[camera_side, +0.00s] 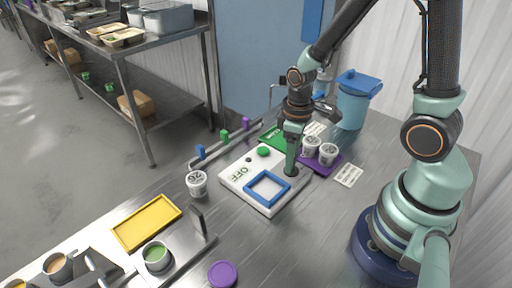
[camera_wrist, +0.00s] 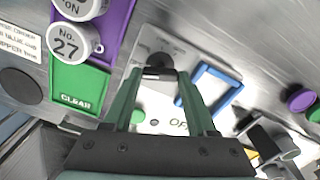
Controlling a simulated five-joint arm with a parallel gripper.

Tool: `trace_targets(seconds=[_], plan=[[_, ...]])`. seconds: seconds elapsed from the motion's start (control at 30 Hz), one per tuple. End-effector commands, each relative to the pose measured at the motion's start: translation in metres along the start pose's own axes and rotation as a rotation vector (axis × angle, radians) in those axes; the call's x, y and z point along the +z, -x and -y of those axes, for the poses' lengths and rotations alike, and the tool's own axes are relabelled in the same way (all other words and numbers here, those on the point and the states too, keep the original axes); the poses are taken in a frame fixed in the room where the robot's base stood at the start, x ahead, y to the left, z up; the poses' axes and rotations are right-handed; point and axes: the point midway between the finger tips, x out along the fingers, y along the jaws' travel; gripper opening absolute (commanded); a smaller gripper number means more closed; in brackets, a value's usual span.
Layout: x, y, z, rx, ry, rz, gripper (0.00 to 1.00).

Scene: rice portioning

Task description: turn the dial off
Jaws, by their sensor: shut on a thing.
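My gripper (camera_side: 291,171) reaches down to the box beside a blue square frame (camera_side: 252,195). In the wrist view my gripper (camera_wrist: 160,75) has its two green fingers closed on either side of the dial. In the side view the fingers largely hide the dial. The word OFF is printed on the box near a green button (camera_side: 263,152).
A purple mat (camera_side: 331,168) with two numbered cups (camera_side: 327,154) and a green CLEAR mat (camera_side: 274,134) lie close behind. A third cup (camera_side: 197,184), a yellow tray (camera_side: 146,222) and a purple lid (camera_side: 222,274) are on the table. A blue canister (camera_side: 352,106) stands at the back.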

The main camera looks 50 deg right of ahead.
Motion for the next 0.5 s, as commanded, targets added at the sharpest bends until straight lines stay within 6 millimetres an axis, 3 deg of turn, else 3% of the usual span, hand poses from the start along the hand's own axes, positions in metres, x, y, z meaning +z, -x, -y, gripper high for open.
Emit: trace_targets(seconds=[0.1,0.13,0.2,0.5], plan=[[0.0001,0.0003,0.0001,0.0,0.003,0.001,0.02],[0.0001,0.0003,0.0001,0.0,0.003,0.001,0.65],[0.0,0.0002,0.0001,0.0,0.003,0.0,0.88],[-0.0001,0.0002,0.0,0.0,0.001,0.0,0.88]])
